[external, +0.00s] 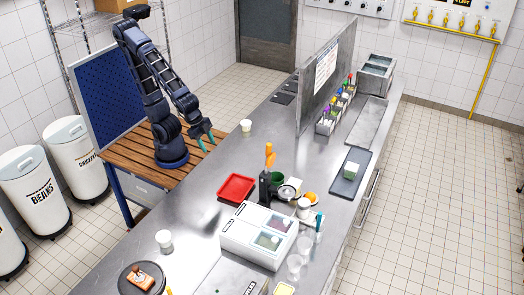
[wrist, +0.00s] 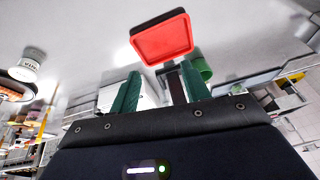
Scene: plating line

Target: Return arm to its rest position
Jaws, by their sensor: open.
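My arm stands on a wooden slatted bench (external: 119,152) at the left of the external view. My gripper (external: 208,143) hangs at the arm's end near the left edge of the steel counter (external: 205,252), fingers apart and empty. In the wrist view its two green fingers (wrist: 158,92) are spread with nothing held between them. A red tray (external: 237,188) lies on the counter in front of the gripper. The tray also shows in the wrist view (wrist: 162,38), beyond the fingertips and apart from them.
A white two-lid container (external: 259,235), an orange-handled tool (external: 269,155) and a green block on a dark tray (external: 344,188) are farther right. An upright steel partition (external: 315,90) crosses the counter behind.

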